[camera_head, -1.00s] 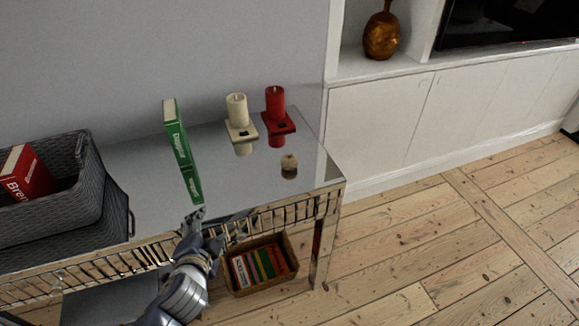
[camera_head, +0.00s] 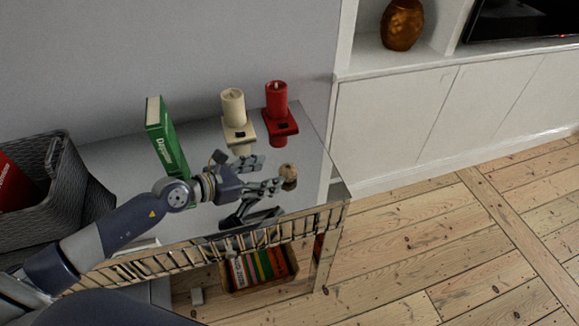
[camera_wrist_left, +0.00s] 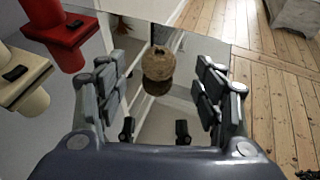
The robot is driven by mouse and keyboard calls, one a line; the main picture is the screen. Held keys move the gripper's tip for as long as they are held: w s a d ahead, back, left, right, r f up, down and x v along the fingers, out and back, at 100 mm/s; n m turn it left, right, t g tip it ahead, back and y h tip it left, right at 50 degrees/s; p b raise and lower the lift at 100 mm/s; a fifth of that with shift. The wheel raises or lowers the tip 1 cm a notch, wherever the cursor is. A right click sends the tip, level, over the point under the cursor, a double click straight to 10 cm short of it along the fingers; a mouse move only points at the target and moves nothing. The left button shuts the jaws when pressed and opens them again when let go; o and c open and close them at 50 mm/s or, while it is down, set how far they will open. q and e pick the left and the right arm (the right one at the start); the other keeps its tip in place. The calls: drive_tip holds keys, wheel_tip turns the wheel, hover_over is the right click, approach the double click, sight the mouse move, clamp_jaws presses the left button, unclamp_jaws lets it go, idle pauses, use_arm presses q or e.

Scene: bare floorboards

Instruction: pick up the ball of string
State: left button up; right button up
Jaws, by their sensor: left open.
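The ball of string (camera_head: 288,171) is small, round and brown, and rests on the mirrored top of the console table (camera_head: 310,150) near its right end. My left gripper (camera_head: 268,174) is open just left of the ball, low over the table top. In the left wrist view the ball (camera_wrist_left: 158,64) shows ahead of the open fingers (camera_wrist_left: 162,92), roughly centred between them and just beyond their tips. Nothing is between the fingers. My right gripper is not in view.
A cream candle (camera_head: 233,108) and a red candle (camera_head: 277,100) on holders stand behind the gripper. A green book (camera_head: 165,140) stands upright to the left, and a grey basket (camera_head: 50,185) is farther left. A basket of books (camera_head: 258,268) sits below.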

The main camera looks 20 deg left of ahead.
sight(282, 171)
use_arm(q)
drive_tip(key=x, duration=0.3)
drive_tip(key=shift+w+d, duration=0.1)
drive_tip(key=shift+d, duration=0.05)
drive_tip(key=x, duration=0.5)
drive_tip(key=shift+f, duration=0.1)
drive_tip(key=shift+w+f, duration=0.1)
drive_tip(key=shift+w, duration=0.05)
drive_tip(key=shift+c, duration=1.3)
drive_tip(key=c, duration=0.9)
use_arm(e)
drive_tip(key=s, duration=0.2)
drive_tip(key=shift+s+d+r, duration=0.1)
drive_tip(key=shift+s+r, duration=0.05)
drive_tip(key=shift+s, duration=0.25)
